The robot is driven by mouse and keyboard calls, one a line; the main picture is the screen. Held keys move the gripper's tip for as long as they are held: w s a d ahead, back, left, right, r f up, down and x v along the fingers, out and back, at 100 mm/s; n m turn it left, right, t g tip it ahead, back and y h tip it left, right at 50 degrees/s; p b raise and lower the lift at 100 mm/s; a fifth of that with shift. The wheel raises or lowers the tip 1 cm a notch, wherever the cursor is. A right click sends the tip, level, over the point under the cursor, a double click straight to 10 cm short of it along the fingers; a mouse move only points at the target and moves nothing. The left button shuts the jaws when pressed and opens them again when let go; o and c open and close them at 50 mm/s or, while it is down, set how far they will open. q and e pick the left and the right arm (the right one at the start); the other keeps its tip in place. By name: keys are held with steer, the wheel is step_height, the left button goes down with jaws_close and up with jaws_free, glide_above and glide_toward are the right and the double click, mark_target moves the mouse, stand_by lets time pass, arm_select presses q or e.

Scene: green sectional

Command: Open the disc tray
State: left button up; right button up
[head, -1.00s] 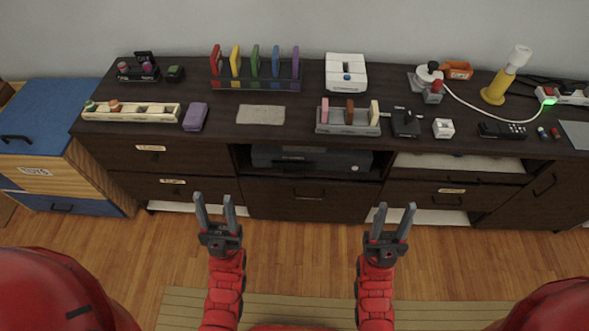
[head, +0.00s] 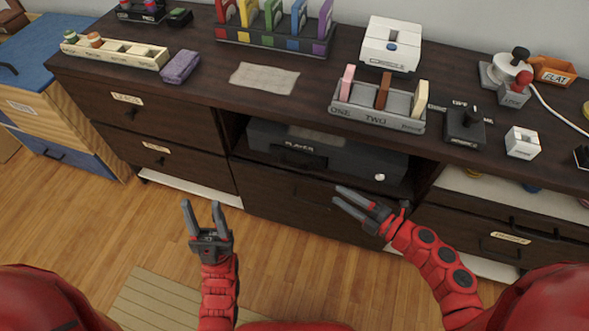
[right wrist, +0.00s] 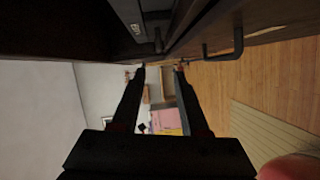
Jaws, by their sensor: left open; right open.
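The grey player (head: 335,158) sits in the open middle bay of the dark cabinet. Its front carries a dark slot-like panel (head: 298,155) labelled PLAYER and a small pale round button (head: 379,177) near its right end. No tray sticks out. My right gripper (head: 336,195) is open and empty, pointing left in front of the cabinet, just below and in front of the player. In the right wrist view its two fingers (right wrist: 160,72) stand apart with nothing between them. My left gripper (head: 201,206) is open and empty over the floor, left of the player.
The cabinet top (head: 215,95) holds several items, including a sorter tray (head: 375,118) above the player and a white box (head: 390,45). A closed drawer (head: 300,200) lies under the bay. A drawer handle (right wrist: 225,50) shows in the right wrist view.

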mark_target(295, 169)
steer(key=b+x, duration=0.2)
steer(key=x, duration=1.4)
steer(key=shift+w+a+r, duration=0.1)
steer(key=shift+a, duration=0.15)
jaws_close()
stand_by(0.6)
